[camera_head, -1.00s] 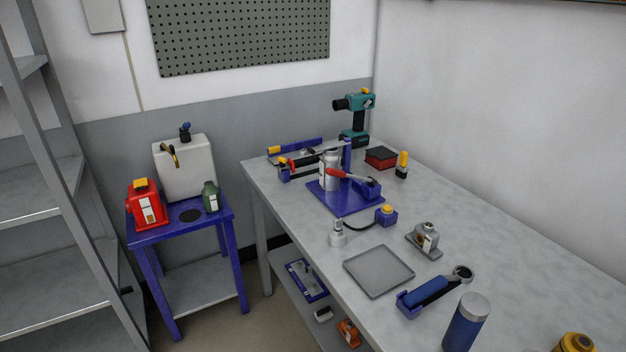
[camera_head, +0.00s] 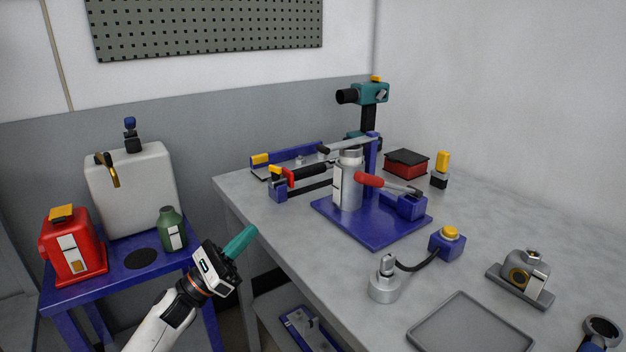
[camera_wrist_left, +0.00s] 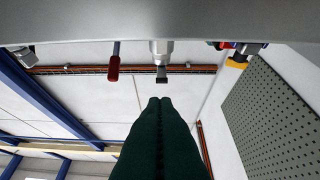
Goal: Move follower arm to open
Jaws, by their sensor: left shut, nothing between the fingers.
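A blue fixture (camera_head: 330,222) stands on the bench. It holds an upright silver cylinder (camera_head: 348,190), a blue post (camera_head: 371,165) and a lever with a red grip (camera_head: 369,180). A grey arm (camera_head: 347,144) with a dark tip reaches left from the post, above the cylinder; I take it for the follower arm, though no label shows. My left gripper (camera_head: 250,232) has teal fingers, shut and empty, in front of the bench's left edge, apart from the fixture. In the left wrist view its dark green fingers (camera_wrist_left: 161,110) point toward hanging-looking, inverted shapes. My right gripper is out of view.
A blue side table (camera_head: 110,288) at left bears a red can (camera_head: 72,245), a white jug (camera_head: 135,195) and a green bottle (camera_head: 171,228).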

